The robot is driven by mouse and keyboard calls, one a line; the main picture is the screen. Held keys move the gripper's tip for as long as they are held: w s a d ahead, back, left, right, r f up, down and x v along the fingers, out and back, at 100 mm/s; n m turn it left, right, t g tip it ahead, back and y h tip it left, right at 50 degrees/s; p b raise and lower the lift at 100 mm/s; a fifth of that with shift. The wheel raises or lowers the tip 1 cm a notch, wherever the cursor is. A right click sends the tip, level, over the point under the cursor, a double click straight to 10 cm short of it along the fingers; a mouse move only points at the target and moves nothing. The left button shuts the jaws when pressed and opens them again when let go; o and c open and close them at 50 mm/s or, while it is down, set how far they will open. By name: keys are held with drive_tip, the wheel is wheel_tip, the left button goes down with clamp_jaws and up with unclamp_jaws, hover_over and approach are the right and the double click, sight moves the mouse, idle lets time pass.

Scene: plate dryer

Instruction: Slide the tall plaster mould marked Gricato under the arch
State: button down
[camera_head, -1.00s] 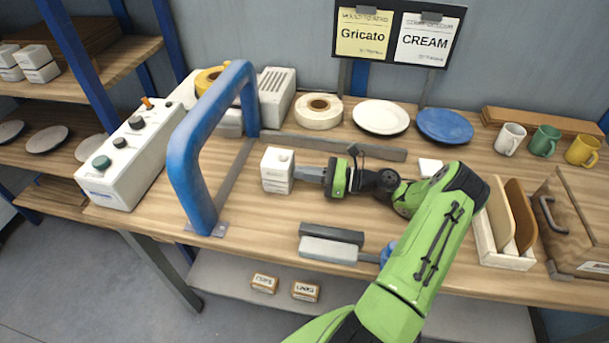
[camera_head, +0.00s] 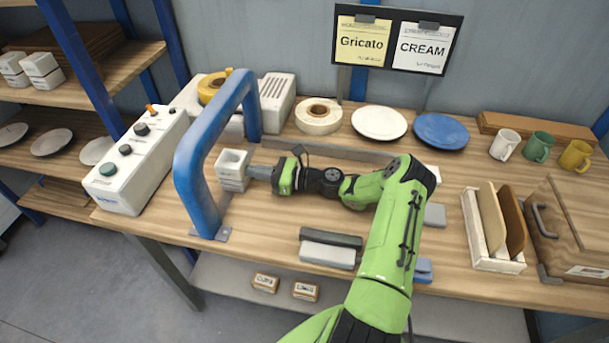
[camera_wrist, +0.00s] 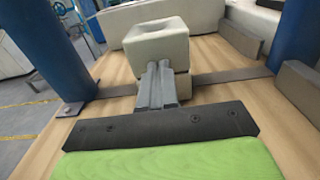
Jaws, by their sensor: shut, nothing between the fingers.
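The tall white plaster mould (camera_head: 232,168) stands upright on the bench, in two tiers with a hollow in its top. No marking on it is readable. It stands at the opening of the blue arch (camera_head: 190,158), about over the metal strip between the arch's feet. In the wrist view the mould (camera_wrist: 158,50) is between the two blue posts (camera_wrist: 55,50), apart from both. My gripper (camera_head: 251,172) is shut and empty, its fingertips against or very close to the mould's right side. In the wrist view the shut fingers (camera_wrist: 159,70) point at the mould's near face.
A white control box (camera_head: 138,160) with knobs stands left of the arch. A grey metal rail (camera_head: 335,150) runs behind my gripper. A grey block (camera_head: 328,254) lies at the front edge. Tape (camera_head: 318,115) and plates stand at the back. A board (camera_head: 397,38) shows Gricato and CREAM cards.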

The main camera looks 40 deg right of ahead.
drive_tip(key=shift+a, duration=0.1)
drive_tip(key=v, duration=1.5)
drive_tip(key=shift+s+d+f+p, duration=0.1)
drive_tip(key=shift+s+d+p, duration=0.1)
drive_tip(key=shift+d+p, duration=0.15)
drive_tip(key=shift+w+a, duration=0.1)
drive_tip(key=a+r+n+g, duration=0.1)
drive_tip(key=a+n+g, duration=0.1)
drive_tip(key=a+n, duration=0.1)
drive_tip(key=a+r+n+g+h, duration=0.1)
drive_tip(key=a+n+g, duration=0.2)
drive_tip(key=a, duration=0.1)
drive_tip(key=w+a+r+n+g, duration=0.1)
drive_tip(key=a+n+g, duration=0.2)
drive_tip(key=shift+a+r, duration=0.25)
drive_tip(key=shift+r, duration=0.15)
drive_tip(key=s+a+r+n+g+h, duration=0.3)
drive_tip(key=s+a+r+n+h, duration=0.75)
drive_tip(key=s+r+n, duration=0.2)
drive_tip(key=s+r+n+t+p, duration=0.1)
drive_tip(key=s+r+n+t, duration=0.2)
drive_tip(key=s+n, duration=0.3)
drive_tip(key=s+r, duration=0.1)
drive_tip(key=s, duration=0.3)
drive_tip(key=shift+a, duration=0.15)
